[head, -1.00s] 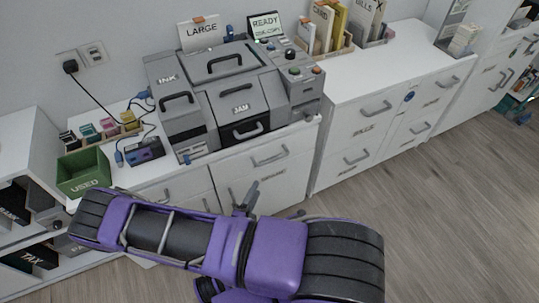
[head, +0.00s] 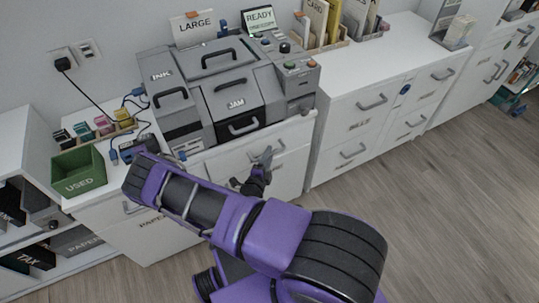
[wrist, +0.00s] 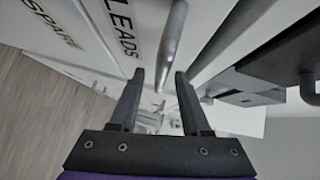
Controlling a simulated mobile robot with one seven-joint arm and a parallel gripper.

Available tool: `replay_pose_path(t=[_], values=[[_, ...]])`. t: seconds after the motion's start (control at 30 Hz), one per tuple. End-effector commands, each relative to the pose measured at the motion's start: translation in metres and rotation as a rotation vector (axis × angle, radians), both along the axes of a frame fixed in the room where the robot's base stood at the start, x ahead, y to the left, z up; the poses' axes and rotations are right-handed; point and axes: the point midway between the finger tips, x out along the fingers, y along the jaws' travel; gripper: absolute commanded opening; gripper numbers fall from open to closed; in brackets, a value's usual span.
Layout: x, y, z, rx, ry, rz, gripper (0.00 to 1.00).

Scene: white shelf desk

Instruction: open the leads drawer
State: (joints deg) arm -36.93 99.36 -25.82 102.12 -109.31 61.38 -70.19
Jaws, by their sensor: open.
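In the wrist view the leads drawer is a white front with the word LEADS (wrist: 121,28) on it. Its grey bar handle (wrist: 172,42) lies ahead of my gripper (wrist: 159,76), lined up with the gap between the two dark fingers. The fingers are apart and hold nothing. In the head view my gripper (head: 264,160) is at the white drawer front (head: 290,172) below the grey copier, close to its handle. The gripper covers part of that front, and I cannot read its label there. I cannot tell whether the fingers touch the handle. The drawer looks shut.
The grey copier (head: 240,100) stands on the cabinet just above. A front marked SPARE (wrist: 52,22) is beside the LEADS one in the wrist view. A green USED bin (head: 80,172) is at left. More white drawers (head: 365,125) are at right; the floor (head: 440,190) is clear.

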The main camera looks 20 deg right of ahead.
Motion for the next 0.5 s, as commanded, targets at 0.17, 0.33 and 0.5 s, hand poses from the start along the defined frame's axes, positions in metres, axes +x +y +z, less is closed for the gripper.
replay_pose_path(t=[0.17,0.33,0.5], values=[[0.0086,-0.0085,-0.0016,0.0,0.0,0.0,0.47],[0.0097,-0.0093,-0.0016,-0.001,0.001,0.0,0.47],[0.0095,-0.009,-0.0016,-0.001,0.001,0.0,0.36]])
